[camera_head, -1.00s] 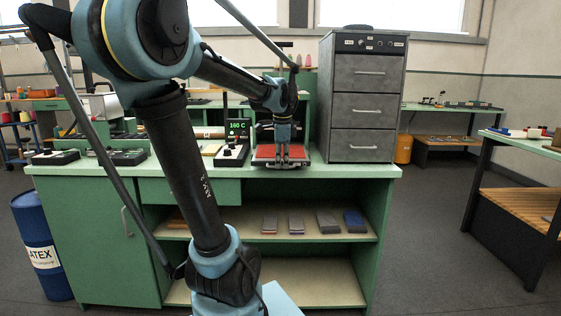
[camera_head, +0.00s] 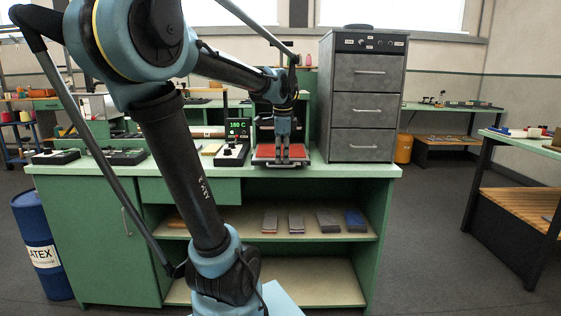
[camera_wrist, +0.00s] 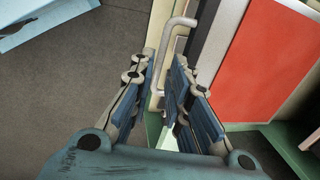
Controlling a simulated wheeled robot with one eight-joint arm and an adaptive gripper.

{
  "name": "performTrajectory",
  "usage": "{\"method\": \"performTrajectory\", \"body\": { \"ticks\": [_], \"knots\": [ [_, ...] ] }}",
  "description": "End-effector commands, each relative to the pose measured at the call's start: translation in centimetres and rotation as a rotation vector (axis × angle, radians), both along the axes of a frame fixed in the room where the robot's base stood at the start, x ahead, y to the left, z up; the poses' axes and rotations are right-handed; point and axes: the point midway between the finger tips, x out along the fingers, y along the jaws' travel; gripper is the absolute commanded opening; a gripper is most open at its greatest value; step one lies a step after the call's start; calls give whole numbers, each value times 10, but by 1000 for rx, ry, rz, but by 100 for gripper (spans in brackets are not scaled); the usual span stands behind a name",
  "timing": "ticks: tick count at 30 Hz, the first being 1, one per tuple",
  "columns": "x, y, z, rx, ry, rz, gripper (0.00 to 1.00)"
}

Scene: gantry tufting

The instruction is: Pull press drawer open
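The heat press (camera_head: 265,152) stands on the green bench, with a red plate in its drawer. The red plate (camera_wrist: 270,60) fills the right of the wrist view. The drawer's pale metal handle (camera_wrist: 165,42) runs along the plate's front edge. My gripper (camera_head: 284,160) points down at the front of the press. In the wrist view my gripper (camera_wrist: 164,68) has its two fingers apart, one on each side of the handle bar, with a gap between them. Whether either finger touches the bar is unclear. My fingers hide part of the handle.
A grey drawer cabinet (camera_head: 363,100) stands close right of the press. A control box (camera_head: 233,152) with a green display stands left of it. The shelf (camera_head: 345,233) below holds several folded samples. Open floor (camera_head: 425,250) lies right of the bench.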

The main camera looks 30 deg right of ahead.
Motion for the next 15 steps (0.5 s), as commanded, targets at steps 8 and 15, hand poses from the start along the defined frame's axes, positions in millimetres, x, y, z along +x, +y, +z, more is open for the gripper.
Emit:
{"method": "performTrajectory", "body": {
  "ticks": [8,15],
  "knots": [
    [-8,5,47,0,0,0,16],
    [-13,9,80,-1,0,-1,16]
  ]
}}
